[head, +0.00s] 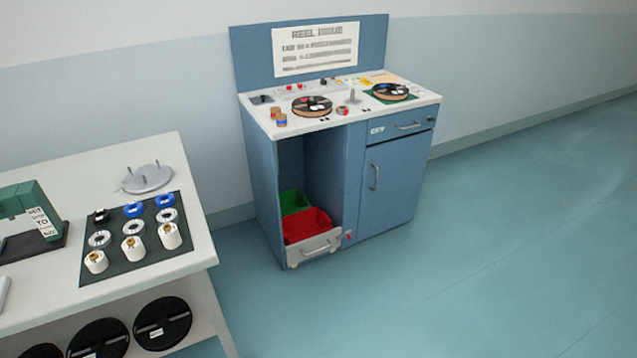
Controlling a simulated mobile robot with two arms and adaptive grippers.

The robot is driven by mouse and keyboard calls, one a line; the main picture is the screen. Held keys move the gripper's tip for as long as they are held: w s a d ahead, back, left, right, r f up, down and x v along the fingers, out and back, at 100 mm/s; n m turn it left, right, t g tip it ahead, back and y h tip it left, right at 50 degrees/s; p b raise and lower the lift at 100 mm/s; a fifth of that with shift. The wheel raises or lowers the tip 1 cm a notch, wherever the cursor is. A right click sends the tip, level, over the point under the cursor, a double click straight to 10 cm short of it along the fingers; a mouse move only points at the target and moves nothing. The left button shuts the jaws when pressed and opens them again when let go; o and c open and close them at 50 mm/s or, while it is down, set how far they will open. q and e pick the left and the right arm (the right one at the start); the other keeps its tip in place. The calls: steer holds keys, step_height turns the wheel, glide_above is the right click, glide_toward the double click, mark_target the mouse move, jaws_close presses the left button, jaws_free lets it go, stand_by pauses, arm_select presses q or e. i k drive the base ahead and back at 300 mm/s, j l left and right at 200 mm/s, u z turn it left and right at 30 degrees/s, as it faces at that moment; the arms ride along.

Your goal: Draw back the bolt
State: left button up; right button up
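A small red-and-metal fitting (349,236) sits low on the front of the blue cabinet (392,190), just right of the pull-out bin carrier. It may be the bolt, but it is too small to tell its position. The carrier's grey front (314,247) has a handle and stands at the open left bay, with a red bin (306,224) and a green bin (293,202) behind it. The cabinet door with its upright handle (375,177) looks closed. Neither of my grippers is in view.
The cabinet top holds two reels, one at left (312,106) and one at right (390,91). A white table (160,150) at left carries a dark mat of rolls and a green device (28,212). Open floor (420,280) lies in front of the cabinet.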

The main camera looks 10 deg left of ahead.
mark_target(341, 236)
steer(key=i+l+u, duration=0.15)
steer(key=i+l, duration=0.8)
steer(key=i, duration=0.3)
steer(key=i+l+u, duration=0.15)
steer(key=i+l, duration=0.95)
steer(key=i, duration=0.05)
